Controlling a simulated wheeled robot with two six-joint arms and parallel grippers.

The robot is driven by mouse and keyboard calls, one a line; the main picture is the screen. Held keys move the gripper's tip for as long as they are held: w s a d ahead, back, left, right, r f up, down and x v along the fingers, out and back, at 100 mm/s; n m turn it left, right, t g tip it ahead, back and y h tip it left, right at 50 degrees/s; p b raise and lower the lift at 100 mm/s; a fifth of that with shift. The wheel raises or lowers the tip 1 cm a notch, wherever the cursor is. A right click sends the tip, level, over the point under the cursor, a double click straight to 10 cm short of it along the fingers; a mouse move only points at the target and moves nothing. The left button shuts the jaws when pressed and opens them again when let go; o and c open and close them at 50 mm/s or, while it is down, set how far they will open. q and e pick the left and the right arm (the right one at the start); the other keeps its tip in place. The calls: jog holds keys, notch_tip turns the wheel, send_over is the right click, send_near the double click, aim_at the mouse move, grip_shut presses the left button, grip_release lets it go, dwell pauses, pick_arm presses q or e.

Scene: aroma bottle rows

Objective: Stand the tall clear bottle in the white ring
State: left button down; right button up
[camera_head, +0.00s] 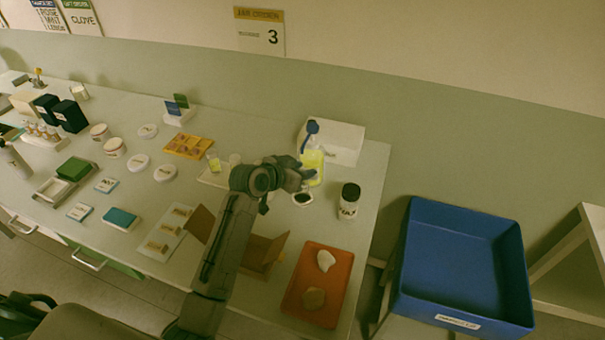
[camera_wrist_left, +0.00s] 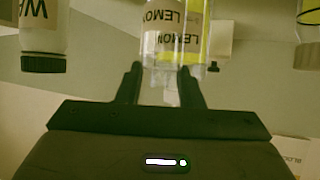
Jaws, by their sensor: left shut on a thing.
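My left gripper (camera_head: 303,177) is beside a bottle of yellow liquid with a blue top (camera_head: 313,165) at the back right of the table. In the left wrist view, the left gripper (camera_wrist_left: 166,82) is shut on a clear bottle (camera_wrist_left: 161,60). Its narrow part is between the fingers. In the head view I cannot make out the held bottle apart from the gripper and the yellow bottle. A white ring with a dark middle (camera_head: 302,198) lies on the table just below the gripper. My right gripper is not in view.
A black-lidded white jar (camera_head: 349,201) stands right of the ring. A white box (camera_head: 334,141) is behind. An orange tray (camera_head: 318,285) with two stones lies in front. A blue bin (camera_head: 461,265) is off the right edge. Discs and small boxes crowd the left.

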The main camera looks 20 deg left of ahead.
pick_arm(q)
jog(key=shift+w+d, duration=0.15)
jog(key=shift+w, duration=0.05)
notch_tip(320, 180, down, 3)
jog(key=shift+s+f+p, duration=0.15)
jog(key=shift+f+p, duration=0.05)
jog(key=shift+p, duration=0.6)
jog(key=shift+f, duration=0.15)
jog(key=c, duration=1)
grip_release()
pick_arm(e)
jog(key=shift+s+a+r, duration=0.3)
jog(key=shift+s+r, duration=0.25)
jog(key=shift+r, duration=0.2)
